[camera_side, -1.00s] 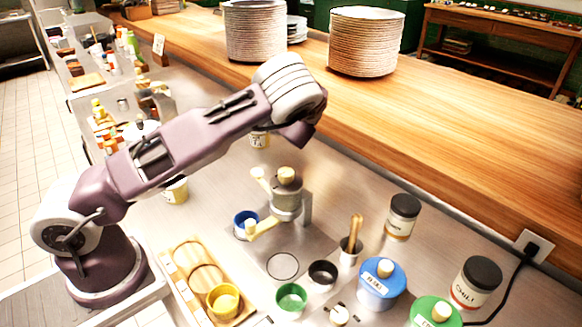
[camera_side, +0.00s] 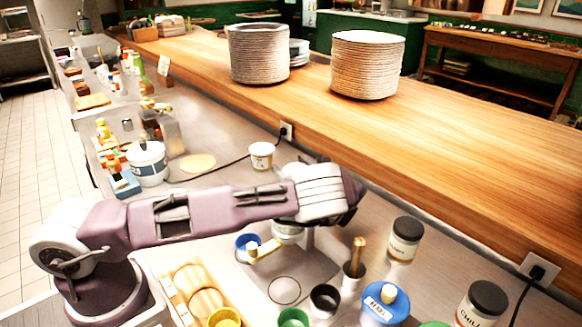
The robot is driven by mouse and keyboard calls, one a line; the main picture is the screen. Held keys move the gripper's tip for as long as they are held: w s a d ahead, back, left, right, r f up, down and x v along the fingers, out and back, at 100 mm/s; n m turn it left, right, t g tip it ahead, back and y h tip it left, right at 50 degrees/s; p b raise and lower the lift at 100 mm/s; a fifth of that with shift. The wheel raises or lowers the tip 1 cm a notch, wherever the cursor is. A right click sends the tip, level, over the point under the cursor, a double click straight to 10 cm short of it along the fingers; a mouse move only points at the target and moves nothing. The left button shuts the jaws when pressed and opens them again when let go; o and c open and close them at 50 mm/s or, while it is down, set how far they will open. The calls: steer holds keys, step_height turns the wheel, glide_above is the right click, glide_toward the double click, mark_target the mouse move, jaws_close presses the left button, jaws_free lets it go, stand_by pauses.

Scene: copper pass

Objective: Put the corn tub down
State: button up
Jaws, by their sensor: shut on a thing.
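My gripper's dark hand (camera_side: 351,196) shows only in part, past the pale wrist at the end of my nearly level arm. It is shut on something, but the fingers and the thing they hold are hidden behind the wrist. I cannot make out a tub marked corn.
A pale machine (camera_side: 288,234) is partly hidden behind my wrist. A blue-lidded jar (camera_side: 385,304), dark-lidded jars (camera_side: 405,238) and a pestle cup (camera_side: 354,270) stand right of it. A wooden tray (camera_side: 172,288) is at the front. A cable crosses the back counter.

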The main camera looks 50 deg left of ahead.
steer(key=shift+f, duration=0.1)
steer(key=o, duration=1.5)
steer(key=shift+o, duration=0.2)
steer(key=shift+d+r, duration=0.15)
steer(key=shift+r, duration=0.05)
steer(key=v, duration=0.7)
steer(key=shift+d, duration=0.1)
